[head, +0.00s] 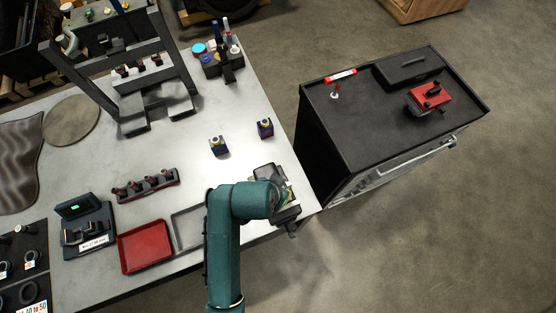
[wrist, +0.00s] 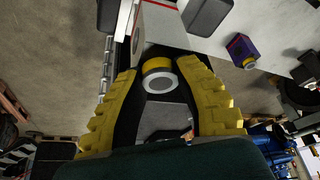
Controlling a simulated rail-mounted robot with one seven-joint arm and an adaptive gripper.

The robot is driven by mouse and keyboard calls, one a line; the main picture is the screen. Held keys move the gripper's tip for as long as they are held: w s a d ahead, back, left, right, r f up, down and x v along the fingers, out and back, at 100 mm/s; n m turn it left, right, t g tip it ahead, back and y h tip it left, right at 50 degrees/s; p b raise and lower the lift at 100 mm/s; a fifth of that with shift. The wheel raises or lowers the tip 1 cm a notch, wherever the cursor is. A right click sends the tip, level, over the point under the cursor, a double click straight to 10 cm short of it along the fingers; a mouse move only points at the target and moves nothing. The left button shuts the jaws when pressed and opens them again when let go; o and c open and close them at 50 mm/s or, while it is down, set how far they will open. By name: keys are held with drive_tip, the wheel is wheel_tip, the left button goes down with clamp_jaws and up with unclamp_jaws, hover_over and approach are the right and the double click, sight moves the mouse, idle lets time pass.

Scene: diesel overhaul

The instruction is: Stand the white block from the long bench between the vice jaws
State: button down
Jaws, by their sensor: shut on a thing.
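In the wrist view, my gripper (wrist: 159,72) has its yellow-backed fingers closed around the yellow collar and grey round end of the white block (wrist: 165,27). The block's pale, square-sided body extends away from the fingers. Dark rounded pieces (wrist: 207,14) stand on both sides of it and look like vice jaws; I cannot tell whether they touch it. In the head view, the dark vice (head: 287,215) is at the bench's front right corner. My gripper (head: 289,196) is over it, mostly hidden by my teal wrist, and the block is hidden there.
Two dark blue blocks (head: 219,147) (head: 265,128) stand behind the vice on the long bench (head: 240,105). A red tray (head: 145,246), a grey tray (head: 188,228) and a rack (head: 146,186) lie left of my arm. A black cabinet (head: 350,125) stands right, across a narrow gap.

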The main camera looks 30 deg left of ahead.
drive_tip(key=shift+f, duration=0.1)
idle(0.3)
drive_tip(key=shift+f, duration=0.35)
drive_tip(key=shift+f, duration=0.2)
drive_tip(key=shift+f, duration=0.35)
drive_tip(key=shift+w+f+b, duration=0.1)
drive_tip(key=shift+f+b, duration=0.45)
drive_tip(key=shift+f, duration=0.55)
idle(0.5)
drive_tip(key=shift+f, duration=0.25)
drive_tip(key=shift+f, duration=0.25)
idle(0.4)
drive_tip(key=shift+c, duration=1.6)
unclamp_jaws()
drive_tip(key=shift+f, duration=0.15)
